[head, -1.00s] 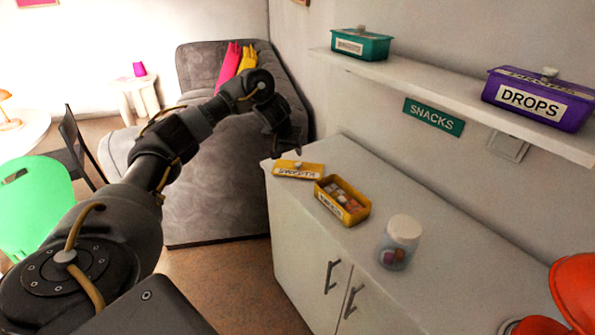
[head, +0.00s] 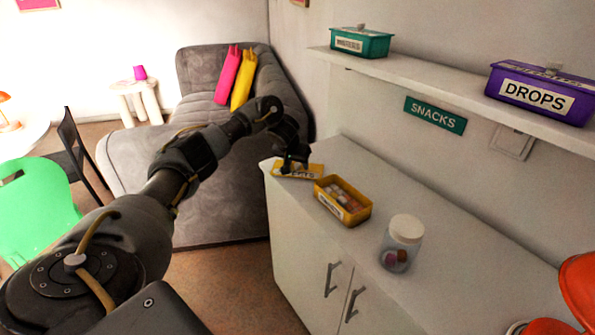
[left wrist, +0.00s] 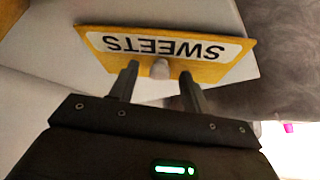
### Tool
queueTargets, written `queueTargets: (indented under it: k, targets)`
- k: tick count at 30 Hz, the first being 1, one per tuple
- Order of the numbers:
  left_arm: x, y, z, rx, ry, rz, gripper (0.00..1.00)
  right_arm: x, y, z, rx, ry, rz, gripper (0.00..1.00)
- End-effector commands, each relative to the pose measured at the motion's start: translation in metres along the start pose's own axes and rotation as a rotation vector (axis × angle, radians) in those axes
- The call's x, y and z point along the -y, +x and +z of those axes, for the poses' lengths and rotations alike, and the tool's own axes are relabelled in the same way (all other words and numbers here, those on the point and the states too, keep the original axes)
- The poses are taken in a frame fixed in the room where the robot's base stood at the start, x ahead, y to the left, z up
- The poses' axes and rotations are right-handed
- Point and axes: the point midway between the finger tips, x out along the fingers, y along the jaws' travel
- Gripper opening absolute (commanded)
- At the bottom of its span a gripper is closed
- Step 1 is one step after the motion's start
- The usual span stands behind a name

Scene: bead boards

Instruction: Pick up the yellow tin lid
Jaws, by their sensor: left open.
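The yellow tin lid (head: 312,174) lies flat on the far end of the white cabinet top, partly covered by my gripper in the head view. In the left wrist view the lid (left wrist: 232,68) shows a white SWEETS label and a pale knob (left wrist: 160,69) at its near edge. My left gripper (head: 290,168) is open over the lid. In the left wrist view its fingers (left wrist: 157,82) stand on either side of the knob, with gaps to both. I cannot tell whether the fingertips touch the lid. My right gripper is not in view.
The open yellow tin (head: 360,214) with sweets inside stands close to the lid. A clear jar (head: 402,243) with a white cap stands nearer. Above, a wall shelf (head: 440,90) holds a teal tin (head: 361,44) and a purple DROPS tin (head: 541,97). A grey sofa (head: 195,90) is behind.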

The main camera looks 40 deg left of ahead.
Motion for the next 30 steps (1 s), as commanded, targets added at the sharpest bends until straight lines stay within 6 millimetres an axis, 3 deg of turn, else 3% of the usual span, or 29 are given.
queueTargets:
  k: [4, 15, 25, 30]
  targets:
    - [0.000, 0.000, 0.000, 0.000, 0.000, 0.000, 0.46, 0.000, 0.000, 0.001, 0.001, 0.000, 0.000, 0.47]
    - [0.000, -0.001, 0.000, 0.000, 0.000, 0.000, 0.00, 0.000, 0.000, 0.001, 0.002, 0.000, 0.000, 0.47]
    - [-0.001, -0.004, -0.002, -0.001, 0.000, 0.001, 0.00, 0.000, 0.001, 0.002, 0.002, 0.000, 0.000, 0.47]
    - [-0.001, -0.017, -0.011, -0.003, -0.001, 0.001, 0.00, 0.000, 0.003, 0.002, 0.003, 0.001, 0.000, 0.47]
